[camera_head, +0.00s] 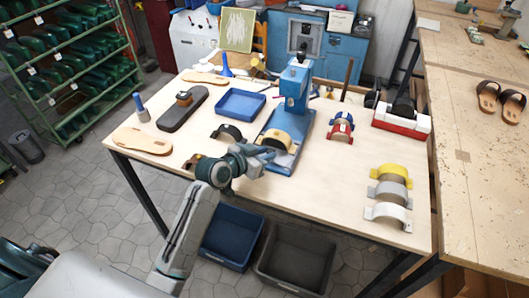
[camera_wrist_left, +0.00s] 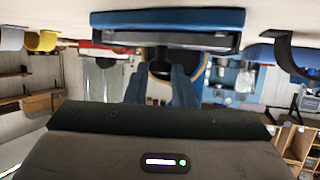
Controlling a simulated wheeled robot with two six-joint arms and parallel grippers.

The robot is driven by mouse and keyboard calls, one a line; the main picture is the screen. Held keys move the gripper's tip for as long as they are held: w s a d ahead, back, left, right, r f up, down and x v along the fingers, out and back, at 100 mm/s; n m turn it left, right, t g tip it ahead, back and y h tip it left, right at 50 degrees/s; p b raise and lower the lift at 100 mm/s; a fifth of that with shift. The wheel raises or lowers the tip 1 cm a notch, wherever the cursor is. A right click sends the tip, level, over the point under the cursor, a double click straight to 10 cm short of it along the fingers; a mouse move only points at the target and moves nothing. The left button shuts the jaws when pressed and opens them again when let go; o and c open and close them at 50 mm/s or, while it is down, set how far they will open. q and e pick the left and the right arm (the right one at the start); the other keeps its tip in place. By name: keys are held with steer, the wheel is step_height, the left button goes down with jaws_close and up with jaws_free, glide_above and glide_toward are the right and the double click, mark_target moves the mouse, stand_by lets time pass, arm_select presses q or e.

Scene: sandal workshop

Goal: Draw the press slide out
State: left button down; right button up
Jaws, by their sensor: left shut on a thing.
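The blue press (camera_head: 295,90) stands upright near the middle of the table. At the foot of its column, a tan arched piece (camera_head: 277,139) sits at the slide, low at the front. The dark slide edge (camera_wrist_left: 205,40) shows above the fingers in the inverted left wrist view, along the blue base (camera_wrist_left: 165,19). My left gripper (camera_head: 265,153) is at the slide's front, its two blue fingers (camera_wrist_left: 159,75) shut on the slide's handle. The grip itself is partly hidden by the gripper. My right gripper is in neither view.
A blue tray (camera_head: 240,104) and a dark arch (camera_head: 228,133) lie left of the press. Red-and-blue pieces (camera_head: 341,127) stand right of it. Yellow and grey arches (camera_head: 394,180) line the right side. Table is clear between them. Two bins (camera_head: 295,259) sit below the front edge.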

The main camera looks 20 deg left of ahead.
arm_select(q)
steer(key=shift+f, duration=0.15)
steer(key=c, duration=1.4)
jaws_free()
steer(key=shift+o, duration=0.7)
steer(key=shift+d, duration=0.1)
steer(key=shift+s, duration=0.1)
steer(key=shift+s+a, duration=0.2)
steer(key=shift+s, duration=0.05)
steer(key=b+v, duration=0.2)
steer(key=v, duration=0.6)
steer(key=shift+s+a+r+b, duration=0.1)
steer(key=shift+s+r+b, duration=0.1)
steer(key=shift+b, duration=0.15)
steer(key=shift+v, duration=0.75)
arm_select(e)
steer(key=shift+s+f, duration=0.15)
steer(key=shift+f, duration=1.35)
arm_select(q)
steer(key=shift+r, duration=0.1)
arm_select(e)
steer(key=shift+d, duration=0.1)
